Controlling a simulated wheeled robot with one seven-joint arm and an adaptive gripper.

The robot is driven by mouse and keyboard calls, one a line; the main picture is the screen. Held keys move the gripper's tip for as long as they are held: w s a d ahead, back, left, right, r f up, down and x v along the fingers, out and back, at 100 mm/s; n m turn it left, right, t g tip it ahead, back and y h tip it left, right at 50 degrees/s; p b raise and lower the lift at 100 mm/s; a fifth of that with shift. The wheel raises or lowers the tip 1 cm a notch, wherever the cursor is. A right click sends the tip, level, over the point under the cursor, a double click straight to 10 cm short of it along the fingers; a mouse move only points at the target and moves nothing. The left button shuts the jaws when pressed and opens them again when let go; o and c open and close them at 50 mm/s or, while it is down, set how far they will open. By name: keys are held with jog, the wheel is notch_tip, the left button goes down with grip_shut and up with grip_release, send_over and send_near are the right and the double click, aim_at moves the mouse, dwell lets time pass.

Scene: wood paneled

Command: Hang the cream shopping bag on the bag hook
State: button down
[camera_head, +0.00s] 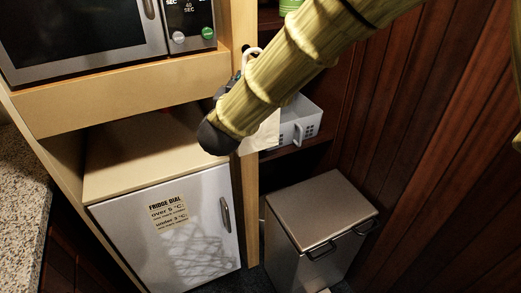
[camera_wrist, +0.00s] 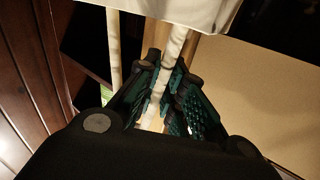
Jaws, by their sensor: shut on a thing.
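The cream shopping bag (camera_head: 264,134) hangs beside the wooden post in the head view, mostly hidden behind my arm. A pale handle loop (camera_head: 252,51) shows above my arm, near the post. In the wrist view, the bag's body (camera_wrist: 185,10) is at the top edge, with two pale handle straps running down from it. My gripper (camera_wrist: 169,82) is shut on one strap between its teal-padded fingers; the other strap (camera_wrist: 113,45) is outside them at the left. The bag hook is not clear; a small dark piece on the post near the loop may be it.
A microwave (camera_head: 85,35) sits on a shelf above a small white fridge (camera_head: 165,228) at left. A grey basket (camera_head: 299,121) stands on a shelf behind the bag. A metal bin (camera_head: 318,215) is below at right. Dark wood panels line the right side.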

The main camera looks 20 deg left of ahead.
jog(key=c, duration=1.5)
grip_release()
jog(key=shift+o, duration=0.2)
